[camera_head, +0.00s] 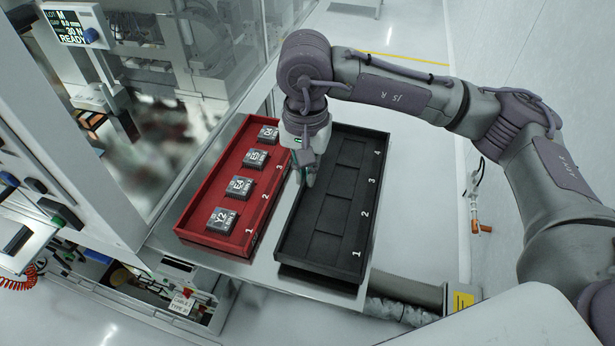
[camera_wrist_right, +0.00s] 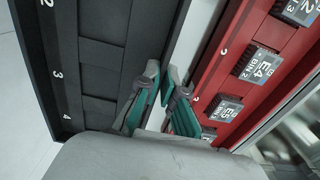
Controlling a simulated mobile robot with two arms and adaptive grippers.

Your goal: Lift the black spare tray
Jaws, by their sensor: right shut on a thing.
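The black spare tray (camera_head: 320,265) is empty, with numbered positions along its right side, and is at the metal shelf, right of the red tray. It also shows in the right wrist view (camera_wrist_right: 98,52). My right gripper (camera_head: 308,178) is at the tray's left long wall, toward the far half. In the right wrist view its green-padded fingers (camera_wrist_right: 161,88) straddle that wall, one inside and one outside, shut on it. A dark band shows under the tray's near end; I cannot tell whether the tray is clear of the shelf. My left gripper is not in view.
The red tray (camera_head: 252,226) with several labelled chips stands close on the left, a narrow gap away. The metal shelf (camera_head: 262,262) ends just in front of the trays. A machine with glass panels stands at the left. Open floor (camera_head: 418,230) lies at the right.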

